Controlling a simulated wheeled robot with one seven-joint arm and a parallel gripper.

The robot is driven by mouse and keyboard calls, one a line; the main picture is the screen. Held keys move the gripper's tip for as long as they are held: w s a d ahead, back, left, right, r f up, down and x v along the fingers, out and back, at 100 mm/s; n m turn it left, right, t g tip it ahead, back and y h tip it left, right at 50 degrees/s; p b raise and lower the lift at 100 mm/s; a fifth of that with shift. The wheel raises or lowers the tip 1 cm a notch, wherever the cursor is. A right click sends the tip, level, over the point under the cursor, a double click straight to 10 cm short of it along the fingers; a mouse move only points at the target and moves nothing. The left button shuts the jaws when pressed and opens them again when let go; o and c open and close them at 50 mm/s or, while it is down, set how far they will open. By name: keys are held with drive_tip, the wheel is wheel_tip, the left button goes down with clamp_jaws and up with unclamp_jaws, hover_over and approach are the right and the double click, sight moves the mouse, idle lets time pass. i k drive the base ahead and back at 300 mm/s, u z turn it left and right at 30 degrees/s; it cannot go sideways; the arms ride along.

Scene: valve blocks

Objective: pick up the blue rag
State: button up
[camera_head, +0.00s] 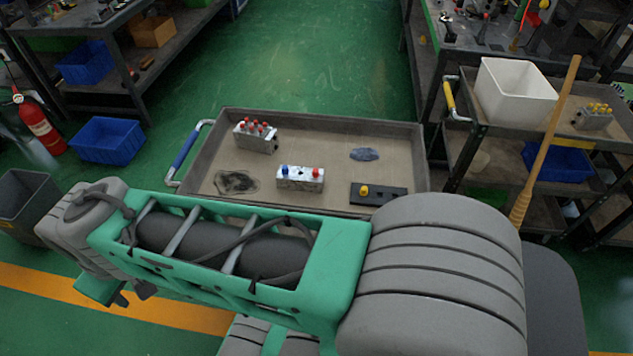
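The blue rag (364,154) looks like a small, flat, dark blue patch. It lies on the right half of the grey tray top of a cart (325,148), towards its far side. Bare tray surface surrounds it and nothing covers it. My green and grey arm crosses the front of the view, nearer than the cart. My gripper cannot be made out, so its opening is not shown.
A wooden handle (545,145) leans by the right cart. Green floor lies behind.

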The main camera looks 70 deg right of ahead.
sight(361, 153)
drive_tip(key=u, duration=0.05)
drive_tip(key=k, duration=0.45)
drive_tip(key=u, duration=0.95)
drive_tip(key=i, duration=0.95)
drive_tip(key=z, duration=3.3)
drive_tip(key=i, duration=0.5)
drive_tip(key=z, duration=0.05)
